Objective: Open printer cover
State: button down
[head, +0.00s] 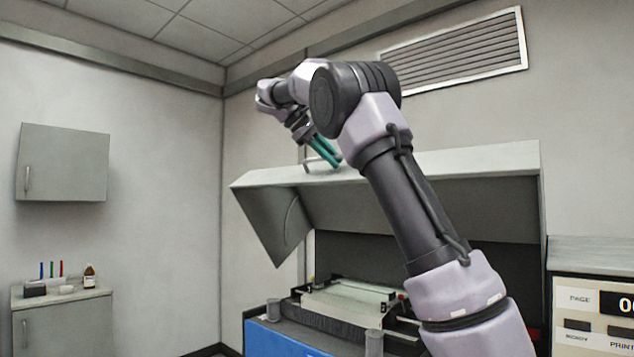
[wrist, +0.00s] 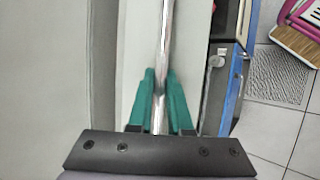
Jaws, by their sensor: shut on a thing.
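The printer cover (head: 460,165) is a grey-white hood, raised and tilted up above the printer (head: 262,338), with its inside showing. Its metal handle (head: 309,161) is on the front edge at the left. My gripper (head: 330,157) has teal fingers and is at this handle. In the wrist view the silver handle bar (wrist: 165,35) runs between the teal fingers of my gripper (wrist: 160,75), which is shut on it. My arm hides part of the cover and of the printer's inside.
The printer's open bay (head: 345,298) holds a pale plate and rollers. A control panel (head: 595,305) stands at the right. A low cabinet (head: 68,325) with small items and a wall cabinet (head: 62,162) are at the left. A pink-edged chair (wrist: 298,30) shows on the tiled floor.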

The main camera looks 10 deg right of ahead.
jog(key=shift+w+d+r, duration=0.15)
jog(key=shift+d+r, duration=0.05)
jog(key=shift+r, duration=0.2)
jog(key=shift+w+d+r, duration=0.15)
jog(key=shift+d+r, duration=0.05)
jog(key=shift+r, duration=0.2)
jog(key=c, duration=0.8)
grip_release()
jog(key=shift+c, duration=0.2)
jog(key=shift+a, duration=0.1)
